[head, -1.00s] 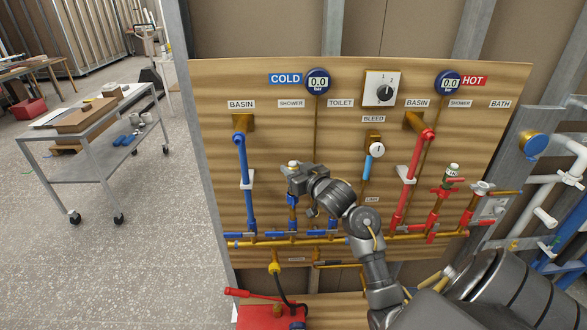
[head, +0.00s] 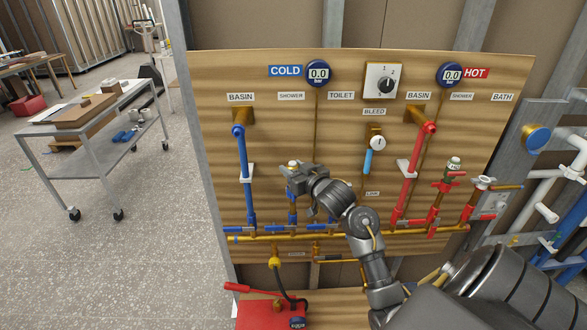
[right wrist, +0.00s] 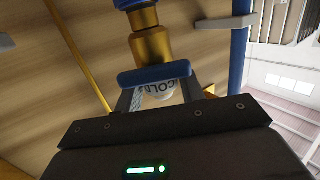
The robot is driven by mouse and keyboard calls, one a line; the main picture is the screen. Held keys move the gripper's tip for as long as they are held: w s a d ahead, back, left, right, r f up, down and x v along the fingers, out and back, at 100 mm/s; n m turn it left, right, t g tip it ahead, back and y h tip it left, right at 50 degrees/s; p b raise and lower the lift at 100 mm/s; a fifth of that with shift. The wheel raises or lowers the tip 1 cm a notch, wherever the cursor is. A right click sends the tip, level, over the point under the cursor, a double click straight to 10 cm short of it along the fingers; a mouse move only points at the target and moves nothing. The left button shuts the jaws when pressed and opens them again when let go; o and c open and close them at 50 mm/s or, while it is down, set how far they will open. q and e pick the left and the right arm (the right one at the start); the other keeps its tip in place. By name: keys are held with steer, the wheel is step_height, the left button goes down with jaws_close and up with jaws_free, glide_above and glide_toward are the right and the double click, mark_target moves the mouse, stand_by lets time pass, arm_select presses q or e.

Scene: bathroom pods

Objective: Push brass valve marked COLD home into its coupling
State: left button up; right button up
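The brass valve marked COLD shows in the right wrist view (right wrist: 152,44), with a brass body, a blue crossbar handle and a white cap lettered COLD. My right gripper (right wrist: 160,98) has one finger on each side of the cap, close against it. In the head view my right gripper (head: 292,178) comes in from the right at the valve's top (head: 292,163), above the blue and brass fittings of the cold branch. The gripper hides most of the valve there. The coupling's seam is too small to tell how deep the valve sits. My left gripper is out of view.
A brass manifold (head: 340,236) runs below. A red pump (head: 262,313) stands beneath.

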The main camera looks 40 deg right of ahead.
steer(key=o, duration=0.4)
steer(key=shift+c, duration=0.2)
steer(key=s+a+r+b, duration=0.1)
steer(key=s, duration=0.9)
steer(key=shift+s+a+r, duration=0.2)
steer(key=shift+s, duration=0.15)
